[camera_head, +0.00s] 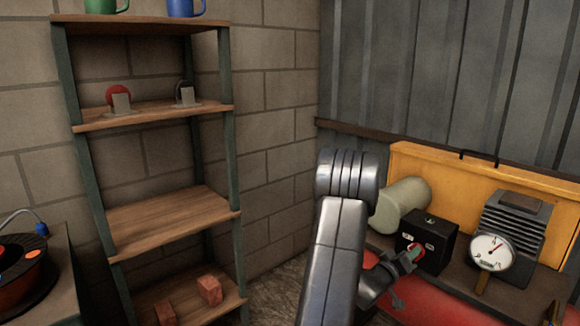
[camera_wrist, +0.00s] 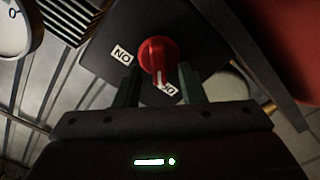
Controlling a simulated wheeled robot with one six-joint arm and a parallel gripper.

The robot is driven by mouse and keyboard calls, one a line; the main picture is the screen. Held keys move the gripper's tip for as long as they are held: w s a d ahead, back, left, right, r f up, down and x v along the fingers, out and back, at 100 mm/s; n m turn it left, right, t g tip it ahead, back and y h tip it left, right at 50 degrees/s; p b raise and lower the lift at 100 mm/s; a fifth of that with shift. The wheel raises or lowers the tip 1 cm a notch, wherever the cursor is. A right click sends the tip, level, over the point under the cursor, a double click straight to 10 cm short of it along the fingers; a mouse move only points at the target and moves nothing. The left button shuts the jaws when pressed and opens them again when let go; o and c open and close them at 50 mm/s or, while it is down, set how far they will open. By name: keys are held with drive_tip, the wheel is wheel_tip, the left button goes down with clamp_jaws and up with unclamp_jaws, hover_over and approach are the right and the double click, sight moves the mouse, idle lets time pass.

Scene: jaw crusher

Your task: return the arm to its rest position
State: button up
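My gripper (camera_head: 412,256) is at the front of a black switch box (camera_head: 437,242) on the machine at the right. In the wrist view, my gripper's two dark green fingers (camera_wrist: 159,68) stand apart, one on each side of a red rotary knob (camera_wrist: 157,52). A narrow gap seems to show beside the knob, and the gripper looks open. The knob's white mark points at the lower label, which is partly hidden and seems to read OFF. The ON label (camera_wrist: 122,55) is to the left. My arm rises in front of the machine.
A yellow panel (camera_head: 480,190), a grey motor (camera_head: 512,225) and a round gauge (camera_head: 491,252) crowd around the box. A pale cylinder (camera_head: 404,200) stands behind my arm. A shelf (camera_head: 165,215) stands left, and a bench (camera_head: 60,285) is at the far left.

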drive_tip(key=shift+w+d, duration=0.4)
drive_tip(key=shift+d, duration=0.05)
drive_tip(key=v, duration=1.3)
drive_tip(key=x, duration=1.3)
drive_tip(key=shift+w+d, duration=0.1)
drive_tip(key=shift+d, duration=0.1)
drive_tip(key=s+a+m+b, duration=0.1)
drive_tip(key=s+a+m, duration=0.7)
drive_tip(key=a+m, duration=0.1)
drive_tip(key=shift+s+r+m+b, duration=0.15)
drive_tip(key=shift+s+m+b, duration=0.15)
drive_tip(key=shift+a, duration=0.1)
